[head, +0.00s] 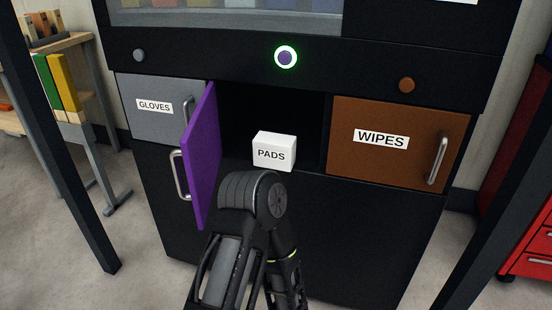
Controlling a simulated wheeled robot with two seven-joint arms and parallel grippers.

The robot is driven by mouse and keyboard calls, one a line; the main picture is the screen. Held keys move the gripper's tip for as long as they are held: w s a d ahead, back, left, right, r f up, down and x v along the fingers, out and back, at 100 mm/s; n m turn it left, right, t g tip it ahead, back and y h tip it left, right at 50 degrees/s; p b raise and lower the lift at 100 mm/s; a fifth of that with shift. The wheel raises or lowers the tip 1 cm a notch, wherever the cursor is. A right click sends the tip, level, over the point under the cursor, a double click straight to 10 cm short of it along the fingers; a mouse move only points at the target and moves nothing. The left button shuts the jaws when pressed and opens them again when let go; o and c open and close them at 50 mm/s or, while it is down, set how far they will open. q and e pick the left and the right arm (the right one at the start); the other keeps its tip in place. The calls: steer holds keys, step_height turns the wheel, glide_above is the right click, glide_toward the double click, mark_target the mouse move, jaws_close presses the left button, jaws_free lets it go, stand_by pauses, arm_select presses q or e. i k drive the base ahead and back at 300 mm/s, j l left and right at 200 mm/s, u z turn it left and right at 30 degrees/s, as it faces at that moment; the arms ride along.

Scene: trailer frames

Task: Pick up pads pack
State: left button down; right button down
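The pads pack (273,151) is a small white box with the word PADS on its front. It stands upright at the front of the dark middle compartment (280,103) of a black cabinet. The purple door (203,158) of that compartment stands open, swung out to the left. One of my arms reaches up from the bottom centre, and its dark rounded joint is just below and in front of the pack. I cannot tell which arm it is. No gripper fingers show, and nothing is seen holding the pack.
The grey GLOVES door (140,110) on the left and the brown WIPES door (390,145) on the right are shut. A round button (285,57) glows green-white above the open compartment. Shelves (60,85) stand at the left, a red drawer cabinet (528,235) at the right.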

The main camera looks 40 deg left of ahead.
mark_target(271, 151)
steer(key=u, duration=0.35)
steer(key=i+l+u, duration=0.2)
steer(key=l, duration=0.15)
steer(key=i+l+u, duration=0.2)
steer(key=l, duration=0.15)
steer(key=l+u, duration=0.45)
steer(key=l, duration=0.65)
steer(key=i+l, duration=0.15)
steer(key=l, duration=0.2)
